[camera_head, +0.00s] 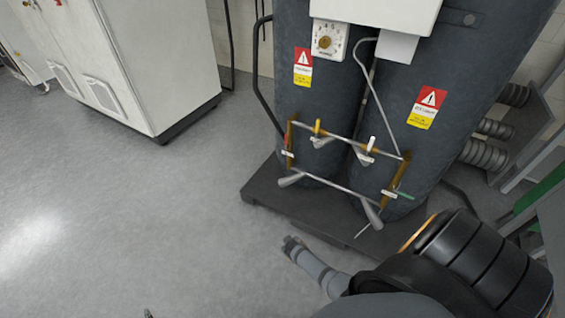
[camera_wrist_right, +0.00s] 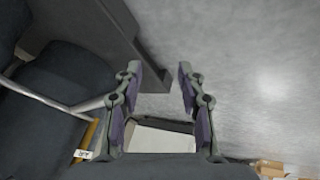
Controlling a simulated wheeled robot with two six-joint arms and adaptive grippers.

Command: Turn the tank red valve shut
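Two dark grey tanks (camera_head: 300,100) stand side by side, with a pipe frame of valves low on their front. A small red part (camera_head: 286,142), which looks like the red valve, sits by the brass post (camera_head: 293,136) at the frame's left end. Its exact handle position is too small to tell. My right gripper (camera_head: 292,243) is below and in front of the frame, apart from it. In the right wrist view the right gripper (camera_wrist_right: 160,75) is open and empty. A tagged brass post (camera_wrist_right: 88,140) shows at left there. A small tip at the head view's bottom edge may be my left gripper (camera_head: 148,313).
A green valve handle (camera_head: 404,195) is at the frame's right end. The tanks stand on a dark base (camera_head: 262,192). A white cabinet (camera_head: 150,60) stands at the upper left. The floor (camera_head: 130,210) left of the tanks is clear. Ribbed hoses (camera_head: 487,153) lie at right.

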